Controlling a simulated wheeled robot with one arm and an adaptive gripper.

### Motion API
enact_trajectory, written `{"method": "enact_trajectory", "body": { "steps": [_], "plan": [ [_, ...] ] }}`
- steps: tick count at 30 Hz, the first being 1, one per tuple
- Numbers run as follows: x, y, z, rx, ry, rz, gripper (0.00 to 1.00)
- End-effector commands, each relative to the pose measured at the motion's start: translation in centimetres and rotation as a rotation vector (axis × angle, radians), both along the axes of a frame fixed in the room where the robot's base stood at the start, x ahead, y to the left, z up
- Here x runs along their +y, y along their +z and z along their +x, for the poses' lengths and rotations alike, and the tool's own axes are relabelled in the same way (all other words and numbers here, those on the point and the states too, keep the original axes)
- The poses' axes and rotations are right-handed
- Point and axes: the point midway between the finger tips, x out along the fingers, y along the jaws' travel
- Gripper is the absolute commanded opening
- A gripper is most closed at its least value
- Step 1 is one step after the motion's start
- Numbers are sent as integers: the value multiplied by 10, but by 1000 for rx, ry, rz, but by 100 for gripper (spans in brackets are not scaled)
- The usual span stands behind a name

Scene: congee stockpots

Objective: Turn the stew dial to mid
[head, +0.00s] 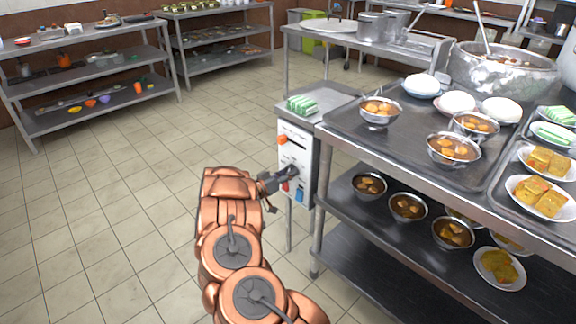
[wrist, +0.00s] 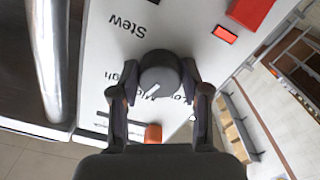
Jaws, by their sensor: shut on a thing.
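The stew dial (wrist: 160,75) is a round dark grey knob on a white panel (wrist: 105,40). It sits between my gripper's two fingers (wrist: 160,88) in the wrist view, and they are shut on its sides. A pale pointer line on the dial points down and to the left in that view, near the lettering. The word "Stew" is readable upside down; the other labels are partly hidden by the dial and fingers. In the head view my gripper (head: 284,179) is at the front of the white control box (head: 285,152), and covers most of the dial.
An orange-red part (head: 281,139) is above on the box, and a red indicator (wrist: 225,34) shows in the wrist view. The steel table (head: 335,142) with bowls and plates stands right of the box. Tiled floor (head: 110,190) is open to the left.

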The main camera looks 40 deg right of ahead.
Motion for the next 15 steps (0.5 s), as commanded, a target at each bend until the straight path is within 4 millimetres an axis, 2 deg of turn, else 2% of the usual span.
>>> {"method": "enact_trajectory", "body": {
  "steps": [1, 6, 15],
  "plan": [
    [0, 5, -1, 40, 0, 1, 12],
    [0, 4, 0, 156, 0, 5, 12],
    [0, 1, 0, 283, 1, 6, 12]
  ]
}}
